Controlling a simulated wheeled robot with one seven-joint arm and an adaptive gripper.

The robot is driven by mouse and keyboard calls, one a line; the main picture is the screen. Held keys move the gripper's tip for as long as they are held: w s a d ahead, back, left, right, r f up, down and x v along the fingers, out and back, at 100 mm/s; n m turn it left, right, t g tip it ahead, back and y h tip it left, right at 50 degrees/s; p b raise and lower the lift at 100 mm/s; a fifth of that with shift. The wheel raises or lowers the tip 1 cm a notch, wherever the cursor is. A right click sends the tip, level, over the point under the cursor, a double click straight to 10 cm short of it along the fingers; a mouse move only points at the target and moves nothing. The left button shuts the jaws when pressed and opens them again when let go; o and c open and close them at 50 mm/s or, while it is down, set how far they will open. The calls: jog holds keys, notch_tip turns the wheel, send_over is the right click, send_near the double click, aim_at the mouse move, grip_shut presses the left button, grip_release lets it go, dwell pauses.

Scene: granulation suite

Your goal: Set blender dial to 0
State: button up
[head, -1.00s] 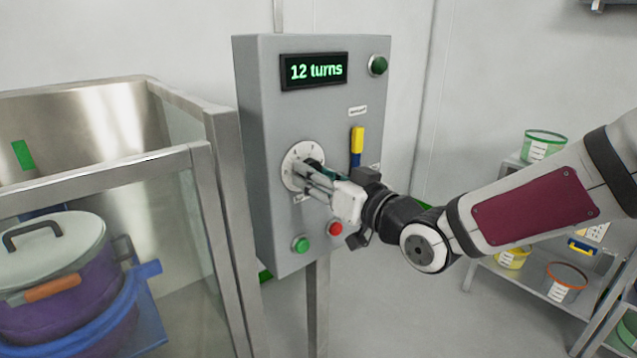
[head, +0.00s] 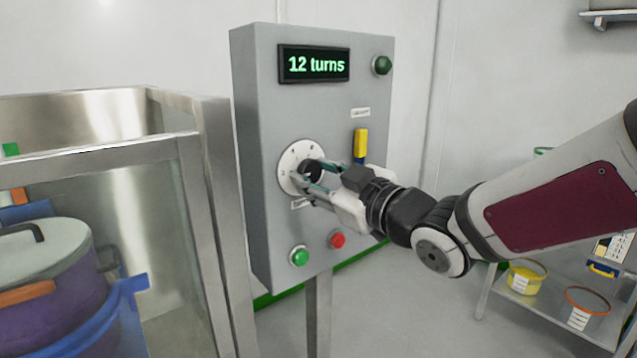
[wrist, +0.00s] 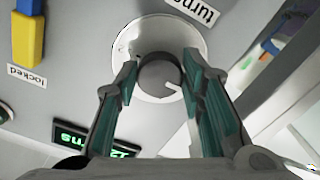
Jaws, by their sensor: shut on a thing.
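The blender dial is a black knob (wrist: 160,72) on a round white plate (head: 291,158) with small marks, on the front of a grey control box (head: 258,115). My gripper (head: 314,178) reaches it from the right in the head view. In the wrist view, its two teal-lined fingers (wrist: 158,78) are on either side of the knob and shut on it. A white pointer mark shows on the knob, towards the lower right in the wrist view. The display (head: 315,64) reads "12 turns". The dial's numbers are too small to read.
A yellow and blue switch handle (head: 361,143), a green button (head: 299,256), a red button (head: 338,240) and a dark green lamp (head: 382,65) are on the box. A metal-framed enclosure (head: 190,200) with a purple pot (head: 45,285) stands left; a shelf (head: 545,309) stands right.

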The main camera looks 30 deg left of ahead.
dwell(0.4)
jog(key=o, duration=1.1)
jog(key=shift+o, duration=0.2)
jog(key=shift+d, duration=0.1)
jog(key=v, duration=1.2)
jog(key=shift+f, duration=0.1)
